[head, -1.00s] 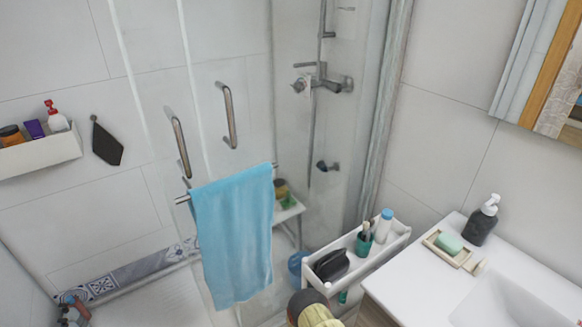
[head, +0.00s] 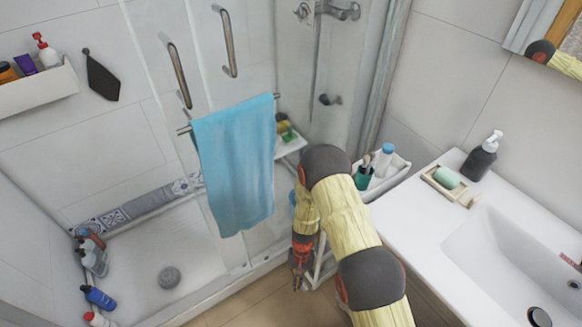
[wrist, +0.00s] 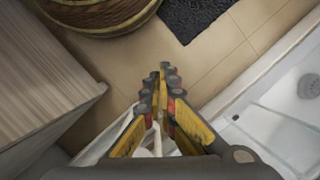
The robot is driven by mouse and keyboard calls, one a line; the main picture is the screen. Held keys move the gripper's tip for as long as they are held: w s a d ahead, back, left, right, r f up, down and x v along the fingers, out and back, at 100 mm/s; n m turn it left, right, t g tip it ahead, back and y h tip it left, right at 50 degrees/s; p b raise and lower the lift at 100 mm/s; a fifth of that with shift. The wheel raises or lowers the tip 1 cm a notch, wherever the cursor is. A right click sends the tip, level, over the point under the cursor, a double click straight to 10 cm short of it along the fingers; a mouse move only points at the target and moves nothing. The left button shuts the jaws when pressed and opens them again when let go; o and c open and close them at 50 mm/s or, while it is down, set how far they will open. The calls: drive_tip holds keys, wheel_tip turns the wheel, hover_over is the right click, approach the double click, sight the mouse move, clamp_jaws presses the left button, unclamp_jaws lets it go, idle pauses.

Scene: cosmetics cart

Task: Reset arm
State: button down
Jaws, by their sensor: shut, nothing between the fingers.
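My arm rises from the bottom of the head view and bends down between the sink counter and the shower. My gripper (head: 298,275) points down beside the white cart (head: 393,178), above the tan floor. In the wrist view my gripper (wrist: 165,72) has its yellow fingers together at the tips with nothing between them. The cart's upper tray carries a green cup (head: 363,177) with brushes and a blue-capped bottle (head: 384,158). My arm hides much of the cart.
The sink counter (head: 420,225) with a soap dish and dark dispenser (head: 482,157) is at right. The shower tray edge (head: 215,283) and a hanging blue towel (head: 235,165) are at left. The wrist view shows a wicker basket (wrist: 100,20), dark mat (wrist: 190,14) and open floor (wrist: 215,55).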

wheel_tip(320, 180, up, 18)
drive_tip(key=d+n, duration=0.1)
drive_tip(key=d, duration=0.1)
drive_tip(key=s+d+r+t+p, duration=0.1)
drive_tip(key=s+d+r+t, duration=0.2)
drive_tip(key=r, duration=1.2)
drive_tip(key=s+d+r+t, duration=0.3)
drive_tip(key=s+d+r, duration=0.3)
drive_tip(key=r, duration=0.9)
drive_tip(key=s+d+r+t+p, duration=0.1)
drive_tip(key=s+d+r+t, duration=0.2)
drive_tip(key=r, duration=1.2)
drive_tip(key=s+d, duration=0.2)
drive_tip(key=shift+s+d+r+h+p, duration=0.2)
drive_tip(key=shift+s+r+h+p, duration=0.1)
drive_tip(key=shift+s+h, duration=0.1)
